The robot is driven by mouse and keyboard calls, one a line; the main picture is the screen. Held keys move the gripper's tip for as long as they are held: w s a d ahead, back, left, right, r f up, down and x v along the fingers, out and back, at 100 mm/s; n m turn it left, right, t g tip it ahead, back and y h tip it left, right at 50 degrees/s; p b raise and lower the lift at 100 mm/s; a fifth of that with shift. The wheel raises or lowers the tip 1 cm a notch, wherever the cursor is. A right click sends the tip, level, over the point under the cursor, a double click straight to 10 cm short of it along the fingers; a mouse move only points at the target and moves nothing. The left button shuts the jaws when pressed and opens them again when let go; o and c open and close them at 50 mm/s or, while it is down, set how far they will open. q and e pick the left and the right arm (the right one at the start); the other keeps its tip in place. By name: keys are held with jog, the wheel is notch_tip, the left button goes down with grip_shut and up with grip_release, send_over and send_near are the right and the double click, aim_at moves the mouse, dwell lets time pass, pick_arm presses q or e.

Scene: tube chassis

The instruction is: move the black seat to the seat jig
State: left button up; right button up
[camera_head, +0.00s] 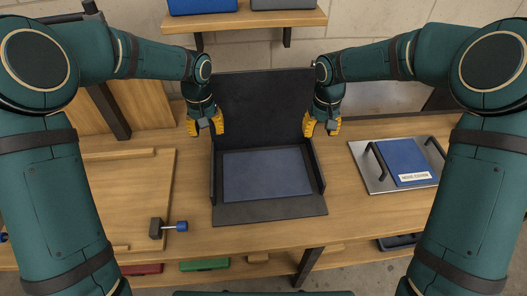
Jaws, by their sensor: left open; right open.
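A black seat-shaped piece (262,110) stands mid-bench, with a tall upright back panel, low side walls and a front lip (269,212). A flat blue-grey pad (266,174) lies between the walls. I cannot tell which part is the seat and which, if any, is the seat jig. My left gripper (206,129) is open, with yellow fingertips pointing down, by the left edge of the back panel. My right gripper (322,129) is open and likewise by its right edge. Neither visibly holds anything; contact with the panel cannot be told.
On the right, a metal plate (364,176) with black handles carries a blue labelled panel (405,158). On the left lies a wooden board (115,205) with a blue-knobbed clamp (158,228). A shelf (240,19) with bins hangs behind. The bench front (260,238) is clear.

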aim_at(212, 152)
pick_arm(q)
notch_tip(212, 152, down, 12)
pick_arm(e)
notch_tip(212, 152, down, 12)
pick_arm(q)
grip_shut()
pick_arm(e)
grip_shut()
